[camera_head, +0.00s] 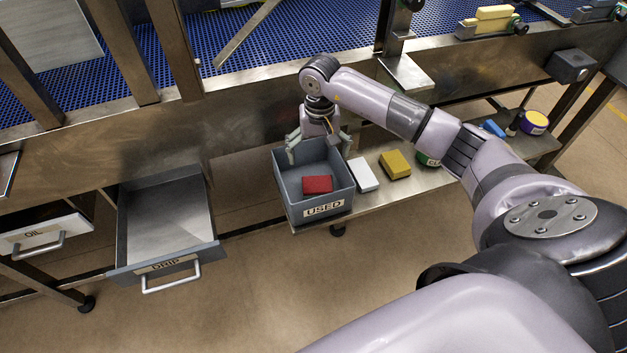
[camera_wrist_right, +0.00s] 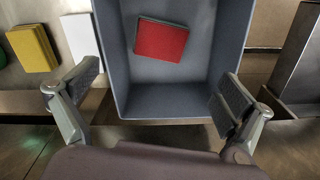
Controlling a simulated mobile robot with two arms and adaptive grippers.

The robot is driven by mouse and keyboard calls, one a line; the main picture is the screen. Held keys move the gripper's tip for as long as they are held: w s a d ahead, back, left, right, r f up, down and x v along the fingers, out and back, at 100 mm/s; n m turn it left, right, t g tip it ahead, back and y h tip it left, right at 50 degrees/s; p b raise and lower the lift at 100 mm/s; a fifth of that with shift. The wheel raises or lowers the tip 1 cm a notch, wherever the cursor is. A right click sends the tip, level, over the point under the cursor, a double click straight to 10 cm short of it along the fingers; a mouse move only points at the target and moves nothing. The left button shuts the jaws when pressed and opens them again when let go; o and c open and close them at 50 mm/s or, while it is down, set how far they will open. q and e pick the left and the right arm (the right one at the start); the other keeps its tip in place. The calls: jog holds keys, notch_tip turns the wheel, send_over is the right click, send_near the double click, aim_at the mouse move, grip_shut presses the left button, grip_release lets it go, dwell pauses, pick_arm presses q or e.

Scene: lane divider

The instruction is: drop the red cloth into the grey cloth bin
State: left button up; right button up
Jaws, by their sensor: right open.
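The red cloth (camera_head: 318,185) is a small folded block lying on the floor of the grey cloth bin (camera_head: 322,210), which is labelled USED. In the right wrist view the red cloth (camera_wrist_right: 161,40) lies inside the bin (camera_wrist_right: 165,105), slightly turned and clear of the near wall. My right gripper (camera_head: 318,150) is over the back part of the bin, open, with nothing between its fingers. Its spread fingers (camera_wrist_right: 150,105) also show in the right wrist view, one on each side of the bin. My left gripper is not in view.
A white cloth (camera_head: 363,174) and a yellow cloth (camera_head: 395,164) lie on the shelf right of the bin. A green round item (camera_head: 427,158) is partly behind my right arm. An open drawer labelled DRIP (camera_head: 165,225) stands out at the left, near the OIL drawer (camera_head: 40,235).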

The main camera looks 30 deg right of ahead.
notch_tip(320, 180, up, 10)
dwell(0.3)
